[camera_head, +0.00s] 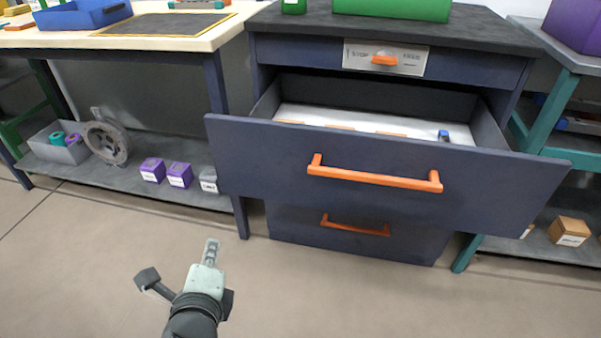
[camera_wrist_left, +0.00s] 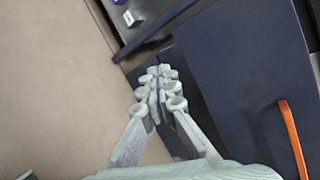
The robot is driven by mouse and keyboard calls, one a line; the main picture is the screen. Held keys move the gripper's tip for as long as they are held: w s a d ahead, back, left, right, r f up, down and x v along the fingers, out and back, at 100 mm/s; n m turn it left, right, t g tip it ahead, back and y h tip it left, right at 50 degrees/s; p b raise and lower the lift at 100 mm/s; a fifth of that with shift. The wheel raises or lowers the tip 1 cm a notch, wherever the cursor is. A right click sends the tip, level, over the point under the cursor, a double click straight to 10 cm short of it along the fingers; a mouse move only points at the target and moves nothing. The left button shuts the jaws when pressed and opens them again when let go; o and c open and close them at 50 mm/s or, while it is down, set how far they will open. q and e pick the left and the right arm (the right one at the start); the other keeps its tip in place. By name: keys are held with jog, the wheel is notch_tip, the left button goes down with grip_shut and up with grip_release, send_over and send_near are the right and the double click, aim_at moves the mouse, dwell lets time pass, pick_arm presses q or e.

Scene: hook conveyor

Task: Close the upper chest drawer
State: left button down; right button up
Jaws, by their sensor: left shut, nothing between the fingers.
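The upper chest drawer (camera_head: 240,155) is dark blue and stands pulled well out in the head view. Its orange bar handle (camera_head: 375,178) is on the front. Some small items lie inside it. The lower drawer (camera_head: 290,230) below it is shut. My left gripper (camera_head: 212,246) is shut and empty, low in front of the chest and left of the handles, apart from the drawer front. In the left wrist view its fingertips (camera_wrist_left: 160,85) are together, with a dark blue panel and an orange handle (camera_wrist_left: 293,138) to the right. My right gripper is not in view.
A workbench (camera_head: 215,35) with a low shelf (camera_head: 90,180) stands left of the chest. The shelf holds a grey bin (camera_head: 50,150), a grey wheel-like part (camera_head: 105,140) and purple boxes (camera_head: 178,175). A teal-legged table (camera_head: 545,110) stands at right. The floor in front is clear.

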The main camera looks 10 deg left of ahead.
pick_arm(q)
jog(key=w+d+r+m+t+h, duration=0.2)
jog(key=d+r+m+t, duration=0.25)
jog(key=d+m, duration=0.4)
jog(key=m+h+p, duration=0.2)
jog(key=m+h, duration=0.1)
jog(key=m, duration=0.6)
send_near(305, 163)
jog(key=shift+n+t, duration=0.25)
jog(key=shift+t, duration=0.2)
jog(key=w, duration=0.4)
jog(key=w+f+p, duration=0.1)
jog(key=w, duration=0.1)
jog(key=shift+w+d, duration=0.15)
jog(key=shift+w, duration=0.25)
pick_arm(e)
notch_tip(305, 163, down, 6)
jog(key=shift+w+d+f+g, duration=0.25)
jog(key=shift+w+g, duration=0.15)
pick_arm(q)
jog(key=shift+w+r, duration=0.1)
